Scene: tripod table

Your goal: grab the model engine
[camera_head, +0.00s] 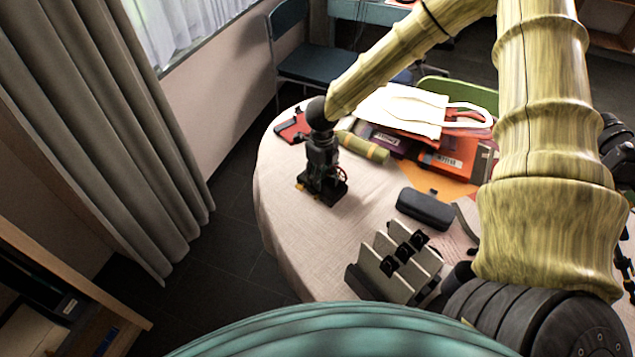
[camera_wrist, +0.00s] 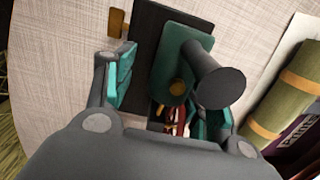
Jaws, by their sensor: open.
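The model engine (camera_wrist: 172,72) is seen from above in the wrist view, with a dark base plate, a green block, a dark round cylinder and some red and brass parts. In the head view its dark base and red part (camera_head: 341,174) show low beside my gripper (camera_head: 321,178), near the left side of the round table (camera_head: 285,215). In the wrist view my gripper (camera_wrist: 165,98) is open, its teal-padded fingers on either side of the engine. The palm hides the engine's near part. I cannot tell whether either finger touches it.
An olive roll (camera_head: 364,148) lies close behind, right of the engine; it also shows in the wrist view (camera_wrist: 286,100). Books (camera_head: 440,160) with a white bag (camera_head: 402,108) lie farther back. A black case (camera_head: 425,208) and a grey slotted holder (camera_head: 398,265) stand nearer. Bare cloth lies left.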

